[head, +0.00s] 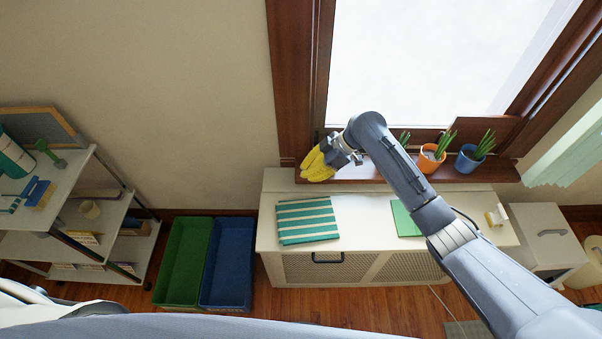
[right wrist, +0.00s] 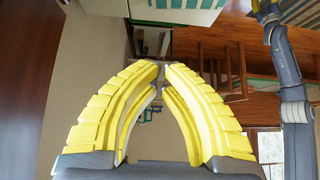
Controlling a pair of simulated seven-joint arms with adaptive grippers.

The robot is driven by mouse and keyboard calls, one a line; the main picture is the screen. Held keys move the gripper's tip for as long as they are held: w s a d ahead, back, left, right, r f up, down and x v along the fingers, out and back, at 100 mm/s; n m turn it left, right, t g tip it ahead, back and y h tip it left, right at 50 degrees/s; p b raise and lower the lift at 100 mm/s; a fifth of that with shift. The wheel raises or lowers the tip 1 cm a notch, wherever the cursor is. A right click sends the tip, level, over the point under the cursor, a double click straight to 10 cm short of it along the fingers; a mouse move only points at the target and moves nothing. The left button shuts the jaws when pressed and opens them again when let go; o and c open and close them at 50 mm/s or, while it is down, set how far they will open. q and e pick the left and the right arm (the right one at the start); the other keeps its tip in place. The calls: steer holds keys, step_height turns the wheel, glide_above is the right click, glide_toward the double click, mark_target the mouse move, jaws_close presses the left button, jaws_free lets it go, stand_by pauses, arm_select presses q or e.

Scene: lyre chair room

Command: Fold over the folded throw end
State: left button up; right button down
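The throw (head: 308,220) is a green-and-white striped cloth lying flat and folded on the left part of the white cabinet top (head: 355,215). Its layers are hard to tell apart from above. My right gripper (head: 318,168) has yellow fingers and is above and behind the throw, at the left end of the window sill, apart from the cloth. In the right wrist view its fingertips (right wrist: 162,68) come together almost touching, with nothing seen between them. My left gripper is out of view.
A green sheet (head: 405,219) lies on the cabinet, partly behind my right arm. An orange pot (head: 429,160) and a blue pot (head: 468,160) with plants stand on the sill. Green (head: 181,262) and blue (head: 228,264) bins stand left of the cabinet, near shelves (head: 85,215).

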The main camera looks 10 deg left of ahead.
steer(key=shift+w+d+r, duration=0.1)
steer(key=shift+d+r, duration=0.1)
steer(key=shift+d, duration=0.25)
stand_by(1.0)
